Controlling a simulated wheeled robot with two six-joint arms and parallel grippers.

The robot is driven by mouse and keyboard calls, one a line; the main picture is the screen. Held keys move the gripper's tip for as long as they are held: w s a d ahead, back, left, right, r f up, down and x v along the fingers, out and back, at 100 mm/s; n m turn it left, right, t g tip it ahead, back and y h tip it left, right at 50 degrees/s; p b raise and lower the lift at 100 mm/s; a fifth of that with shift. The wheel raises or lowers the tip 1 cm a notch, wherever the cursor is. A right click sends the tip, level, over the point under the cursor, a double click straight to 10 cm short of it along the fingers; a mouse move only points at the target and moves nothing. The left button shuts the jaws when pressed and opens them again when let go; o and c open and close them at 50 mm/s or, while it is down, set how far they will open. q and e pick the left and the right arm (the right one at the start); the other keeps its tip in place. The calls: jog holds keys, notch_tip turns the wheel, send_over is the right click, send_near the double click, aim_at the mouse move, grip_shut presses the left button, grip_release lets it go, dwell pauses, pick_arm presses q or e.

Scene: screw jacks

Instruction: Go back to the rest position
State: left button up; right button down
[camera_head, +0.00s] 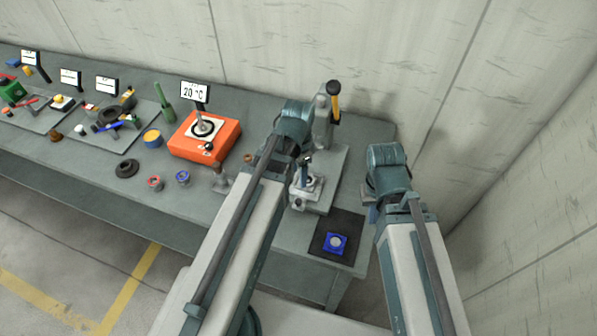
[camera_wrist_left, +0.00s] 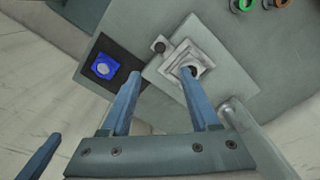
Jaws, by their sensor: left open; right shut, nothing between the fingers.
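My left gripper (camera_wrist_left: 161,82) is open and empty in the left wrist view, its two blue fingers apart above the bench. In the head view my left arm hides its fingertips. A small metal screw jack (camera_head: 305,184) on a light plate is just right of the left arm; it also shows in the left wrist view (camera_wrist_left: 184,61), close to the right fingertip. I cannot tell whether they touch. My right gripper (camera_wrist_left: 48,145) appears as a single shut blue bar at the lower left of the left wrist view. In the head view its tips are hidden.
A blue square block (camera_head: 335,243) lies on a black mat (camera_head: 319,240) near the bench's right end. An orange hotplate (camera_head: 216,148), a yellow-handled tool (camera_head: 334,97) and several small rings stand on the bench (camera_head: 205,209). A concrete wall (camera_head: 530,190) is at the right.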

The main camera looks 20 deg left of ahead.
dwell(0.3)
pick_arm(q)
jog(key=s+d+f+n+y+b, duration=0.1)
jog(key=s+d+f+n+b, duration=0.4)
jog(key=d+f+b, duration=0.5)
jog(key=s, duration=0.2)
jog(key=shift+s+d+f+n, duration=0.2)
jog(key=shift+s+d+n, duration=0.1)
jog(key=shift+s+d, duration=0.1)
pick_arm(e)
notch_tip(320, 180, down, 10)
jog(key=shift+f, duration=0.25)
pick_arm(q)
jog(key=shift+a, duration=0.15)
pick_arm(e)
jog(key=shift+a, duration=0.1)
